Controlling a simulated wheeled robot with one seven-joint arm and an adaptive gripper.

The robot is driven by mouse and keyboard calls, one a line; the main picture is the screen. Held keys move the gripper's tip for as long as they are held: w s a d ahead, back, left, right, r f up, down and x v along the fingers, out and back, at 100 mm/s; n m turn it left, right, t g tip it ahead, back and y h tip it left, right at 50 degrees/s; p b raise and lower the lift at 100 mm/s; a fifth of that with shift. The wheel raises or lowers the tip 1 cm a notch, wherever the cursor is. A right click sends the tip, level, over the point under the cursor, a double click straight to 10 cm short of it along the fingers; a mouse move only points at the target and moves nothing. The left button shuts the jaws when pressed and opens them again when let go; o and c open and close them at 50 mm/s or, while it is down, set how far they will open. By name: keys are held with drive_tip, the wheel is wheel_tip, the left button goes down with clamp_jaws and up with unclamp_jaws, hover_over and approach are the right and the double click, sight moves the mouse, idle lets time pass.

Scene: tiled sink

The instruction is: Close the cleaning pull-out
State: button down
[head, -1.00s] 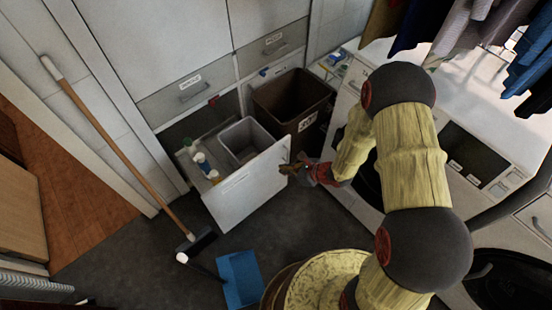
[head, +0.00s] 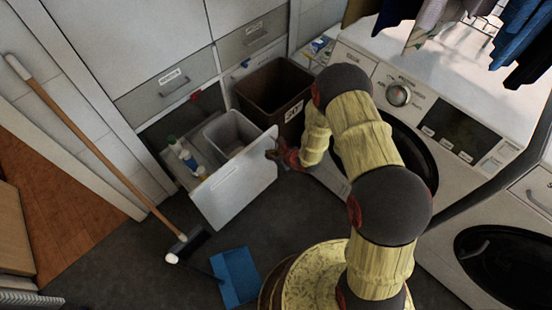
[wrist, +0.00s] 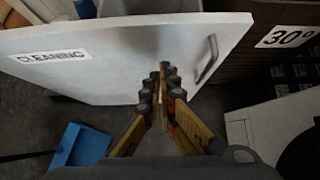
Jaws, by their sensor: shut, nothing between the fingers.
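The cleaning pull-out stands open, its white front panel (head: 238,182) well out from the cabinet. Bottles (head: 184,154) and a grey bin (head: 228,136) show inside it. In the wrist view the panel (wrist: 110,78) carries a "CLEANING" label and a metal bar handle (wrist: 207,59) near its right end. My gripper (head: 272,154) is at the outer face of the panel by its right end. In the wrist view my gripper (wrist: 166,74) is shut and empty, its fingertips just left of the handle. I cannot tell whether they touch the panel.
A brown "30°" bin (head: 272,95) stands right of the pull-out. A washing machine (head: 440,110) is at the right. A broom (head: 95,150) leans at the left, and a blue dustpan (head: 237,276) lies on the dark floor.

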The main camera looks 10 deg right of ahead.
sight(258, 149)
drive_tip(key=shift+w+a+r+b, duration=0.1)
drive_tip(key=shift+w+a+b, duration=0.1)
drive_tip(key=shift+w+a, duration=0.5)
drive_tip(key=shift+w+a+r+b, duration=0.1)
drive_tip(key=shift+w+a+b, duration=0.1)
drive_tip(key=shift+w+a, duration=0.45)
drive_tip(key=shift+w+d, duration=0.2)
drive_tip(key=shift+d, duration=0.05)
drive_tip(key=shift+w+a, duration=0.1)
